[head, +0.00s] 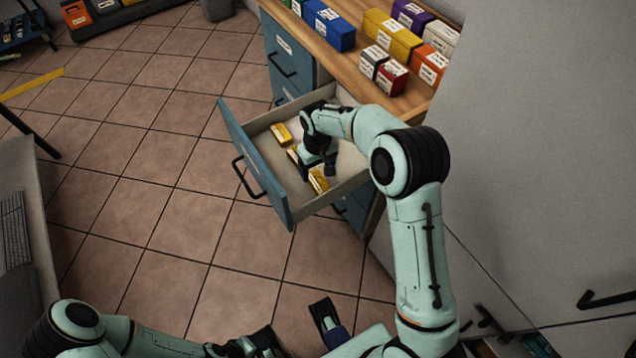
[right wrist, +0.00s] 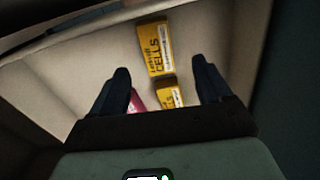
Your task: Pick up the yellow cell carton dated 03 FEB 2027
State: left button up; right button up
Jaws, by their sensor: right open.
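Yellow cell cartons lie in the open drawer (head: 240,150). In the head view one carton (head: 281,134) is toward the back, another (head: 292,154) is partly behind my gripper, and a third (head: 318,180) is nearer the front corner. My right gripper (head: 322,164) is down in the drawer among them, open. In the right wrist view a yellow carton marked CELLS (right wrist: 153,50) lies beyond the fingertips, and a second yellow carton (right wrist: 170,93) shows between the fingers (right wrist: 163,82), its lower part hidden. The dates are too small to read. My left gripper (head: 297,328) is low, far from the drawer.
A pink-red item (right wrist: 137,100) lies beside the left finger in the wrist view. Drawer walls surround the gripper. The wooden counter (head: 350,72) above holds several coloured boxes, including a blue one (head: 328,25). A grey cabinet (head: 520,150) stands right.

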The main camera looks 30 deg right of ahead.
aim_at(319, 181)
jog(key=shift+w+d+f+b, duration=0.1)
jog(key=shift+d+f+b, duration=0.1)
jog(key=shift+f, duration=1.6)
jog(key=shift+w+d+f+b, duration=0.1)
jog(key=shift+f+b, duration=0.1)
jog(key=shift+f, duration=1.55)
jog(key=c, duration=1.2)
